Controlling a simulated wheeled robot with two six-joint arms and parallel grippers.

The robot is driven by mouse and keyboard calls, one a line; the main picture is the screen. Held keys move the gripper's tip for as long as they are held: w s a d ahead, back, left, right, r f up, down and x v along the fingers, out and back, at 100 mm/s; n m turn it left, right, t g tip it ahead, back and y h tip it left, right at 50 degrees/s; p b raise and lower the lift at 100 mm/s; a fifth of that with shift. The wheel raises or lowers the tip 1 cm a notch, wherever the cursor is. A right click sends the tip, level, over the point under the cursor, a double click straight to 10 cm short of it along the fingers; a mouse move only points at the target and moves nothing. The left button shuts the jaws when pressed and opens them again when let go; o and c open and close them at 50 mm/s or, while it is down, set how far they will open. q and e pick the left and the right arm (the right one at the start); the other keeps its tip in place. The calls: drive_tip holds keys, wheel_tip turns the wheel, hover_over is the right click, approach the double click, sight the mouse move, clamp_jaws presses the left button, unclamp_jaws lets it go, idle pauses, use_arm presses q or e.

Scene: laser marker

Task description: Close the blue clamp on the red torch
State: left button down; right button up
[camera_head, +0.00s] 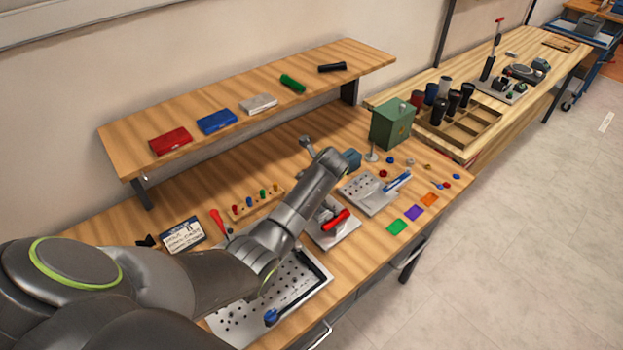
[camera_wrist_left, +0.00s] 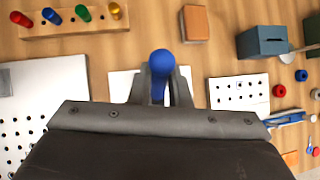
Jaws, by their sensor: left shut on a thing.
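My left arm reaches over the bench from the left in the head view, and its fingertips are hidden there. In the left wrist view my left gripper (camera_wrist_left: 160,88) is shut on a blue rounded handle, which appears to be part of the blue clamp (camera_wrist_left: 161,64). A white plate (camera_wrist_left: 123,84) lies below the fingers. A red cylinder, apparently the red torch (camera_head: 337,220), lies on a small pale plate (camera_head: 347,233) just right of my arm. The clamp's jaws and their contact with the torch are hidden. My right gripper is not in view.
A rack of coloured pegs (camera_head: 255,204) stands left of my arm. A perforated plate (camera_head: 232,325) lies in front, another (camera_head: 368,195) to the right. Coloured squares (camera_head: 397,227) lie near the edge.

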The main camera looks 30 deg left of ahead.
use_arm(q)
drive_tip(key=shift+w+a+r, duration=0.1)
drive_tip(key=shift+w+r, duration=0.1)
drive_tip(key=shift+r, duration=0.15)
drive_tip(key=c, duration=1.5)
unclamp_jaws()
drive_tip(key=shift+o, duration=0.8)
drive_tip(key=shift+s+f, duration=0.15)
drive_tip(key=b+v, duration=0.2)
drive_tip(key=v, duration=1.5)
drive_tip(key=shift+b, duration=0.3)
drive_tip(key=shift+s, duration=0.1)
